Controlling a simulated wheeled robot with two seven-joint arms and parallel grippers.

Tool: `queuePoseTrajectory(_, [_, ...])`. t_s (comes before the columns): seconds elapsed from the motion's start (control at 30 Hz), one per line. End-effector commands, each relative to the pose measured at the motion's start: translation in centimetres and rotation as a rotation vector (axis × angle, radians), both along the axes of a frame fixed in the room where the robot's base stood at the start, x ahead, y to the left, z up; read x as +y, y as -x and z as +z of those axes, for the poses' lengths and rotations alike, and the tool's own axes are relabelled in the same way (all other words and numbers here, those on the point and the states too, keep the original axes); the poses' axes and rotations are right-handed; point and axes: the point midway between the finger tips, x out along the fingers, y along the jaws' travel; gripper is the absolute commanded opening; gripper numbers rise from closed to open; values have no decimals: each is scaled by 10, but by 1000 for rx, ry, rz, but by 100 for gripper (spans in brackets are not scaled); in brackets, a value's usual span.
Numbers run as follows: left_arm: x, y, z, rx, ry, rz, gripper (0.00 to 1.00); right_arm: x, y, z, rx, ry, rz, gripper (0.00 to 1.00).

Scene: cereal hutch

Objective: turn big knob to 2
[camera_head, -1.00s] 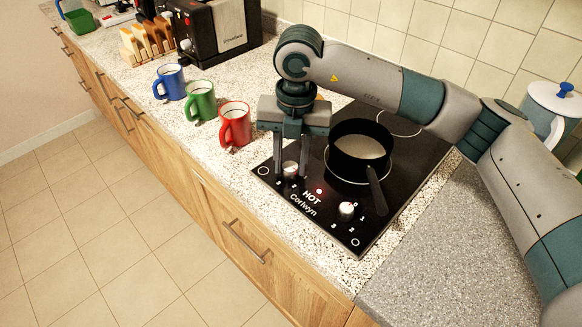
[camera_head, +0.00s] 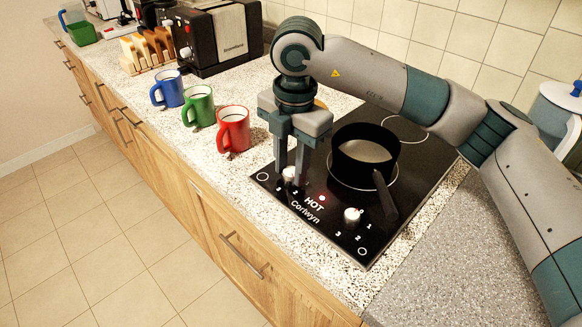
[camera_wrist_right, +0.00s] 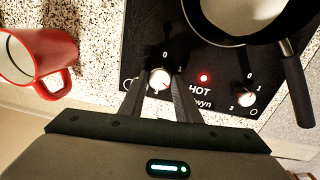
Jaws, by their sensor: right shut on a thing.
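The black hob (camera_head: 275,187) carries two pale knobs at its front edge. The left knob (camera_head: 289,174) is between the fingers of my right gripper (camera_head: 290,176), which points down and is shut on it. In the right wrist view the left knob (camera_wrist_right: 160,78) sits between the fingertips, with 0 above it, 1 to its upper right and 3 below; the 2 is hard to make out. The right knob (camera_head: 352,216) stands free, also in the wrist view (camera_wrist_right: 241,97). Which knob is bigger is hard to tell. My left gripper is not in view.
A black pot (camera_head: 345,165) stands on the hob behind the knobs, its handle (camera_head: 386,195) reaching toward the right knob. A red light (camera_head: 322,198) glows by HOT. Red (camera_head: 234,130), green (camera_head: 199,106) and blue (camera_head: 169,89) mugs stand left of the hob.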

Motion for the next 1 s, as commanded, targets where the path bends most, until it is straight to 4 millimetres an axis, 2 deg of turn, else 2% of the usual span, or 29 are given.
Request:
queuePoseTrajectory(0.33, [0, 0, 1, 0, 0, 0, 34, 0, -1, 2, -3, -2, -3, 7])
queuePoseTrajectory(0.37, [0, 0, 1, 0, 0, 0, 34, 0, -1, 2, -3, -2, -3, 37])
queuePoseTrajectory(0.4, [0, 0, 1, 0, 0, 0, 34, 0, -1, 2, -3, -2, -3, 46])
queuePoseTrajectory(0.43, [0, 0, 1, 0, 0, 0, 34, 0, -1, 2, -3, -2, -3, 49])
queuePoseTrajectory(0.77, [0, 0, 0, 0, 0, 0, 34, 0, 0, 1, -1, -1, -2, 49])
queuePoseTrajectory(1.0, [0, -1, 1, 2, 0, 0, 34, -1, 0, 16, -3, 0, -3, 49])
